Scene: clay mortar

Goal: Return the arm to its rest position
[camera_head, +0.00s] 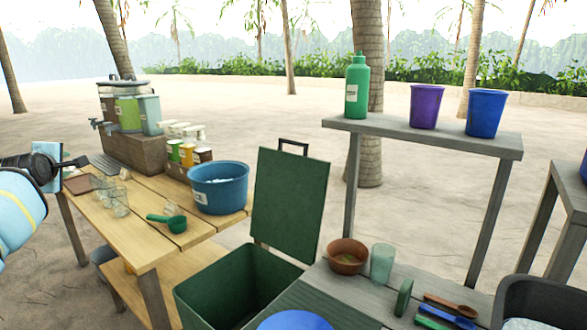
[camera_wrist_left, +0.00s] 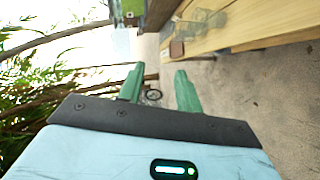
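My left gripper (camera_wrist_left: 158,80) has two green fingers that stand apart in the left wrist view, with nothing between them. In the head view, my left arm comes in from the left edge, and the dark end of the left gripper (camera_head: 74,162) is beside the left end of the wooden table (camera_head: 146,252). Its fingers are hard to make out there. In the wrist view the table (camera_wrist_left: 262,22) is at the upper right, apart from the fingers. My right gripper is not in view.
On the table are clear glasses (camera_head: 115,197), a green scoop (camera_head: 168,222), a blue tub (camera_head: 219,188) and a drink dispenser (camera_head: 123,105). An open green bin (camera_head: 205,300) stands in front. A grey shelf (camera_head: 430,138) holds a green bottle (camera_head: 357,86) and two cups.

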